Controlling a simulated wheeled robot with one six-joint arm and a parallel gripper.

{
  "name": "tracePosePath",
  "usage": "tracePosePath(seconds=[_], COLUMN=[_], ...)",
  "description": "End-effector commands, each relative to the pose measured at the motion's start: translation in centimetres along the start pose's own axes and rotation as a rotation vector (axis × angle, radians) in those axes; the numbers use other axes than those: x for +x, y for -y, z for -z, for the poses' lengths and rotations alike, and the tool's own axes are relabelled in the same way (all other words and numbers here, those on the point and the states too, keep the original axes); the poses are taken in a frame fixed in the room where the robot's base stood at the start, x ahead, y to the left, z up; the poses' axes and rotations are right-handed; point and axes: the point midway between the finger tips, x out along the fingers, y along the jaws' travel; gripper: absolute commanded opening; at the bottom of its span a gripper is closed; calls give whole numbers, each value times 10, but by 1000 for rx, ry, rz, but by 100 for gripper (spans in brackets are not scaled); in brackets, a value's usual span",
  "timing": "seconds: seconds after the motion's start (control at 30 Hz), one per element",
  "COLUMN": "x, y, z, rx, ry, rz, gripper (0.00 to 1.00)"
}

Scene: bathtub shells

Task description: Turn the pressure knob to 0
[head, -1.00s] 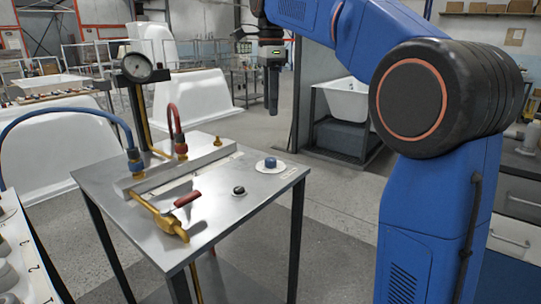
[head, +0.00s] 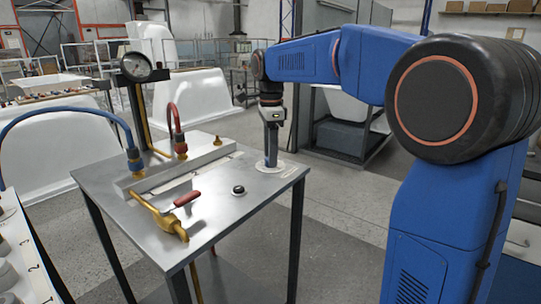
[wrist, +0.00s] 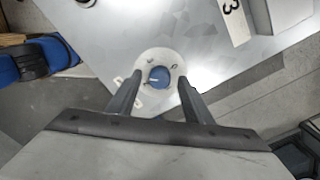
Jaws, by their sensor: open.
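A round blue knob (wrist: 159,76) sits on a white round plate (wrist: 148,58) on the metal table. In the wrist view the knob has a pale line on it, and dark marks on the plate are too small to read. My gripper (head: 271,162) points straight down over the knob and hides it in the head view. In the wrist view my open gripper (wrist: 158,82) has one finger on each side of the knob. I cannot tell whether the fingers touch it.
The metal table (head: 215,215) also carries a small black knob (head: 238,190), a brass valve with a red handle (head: 187,199), and red (head: 175,120) and blue hoses (head: 75,117). A pressure gauge (head: 137,67) stands at the back left.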

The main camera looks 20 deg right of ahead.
Motion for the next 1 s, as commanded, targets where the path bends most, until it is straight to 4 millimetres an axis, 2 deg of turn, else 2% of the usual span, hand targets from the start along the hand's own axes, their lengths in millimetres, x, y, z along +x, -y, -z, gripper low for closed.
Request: tracePosePath(seconds=[0.17,0.43,0.6,1.0], x=[9,10,10,9], y=[0,0,0,0], z=[0,0,0,0], rx=[0,0,0,-53], ry=[0,0,0,0], rz=[0,0,0,0], gripper=[46,46,6,5])
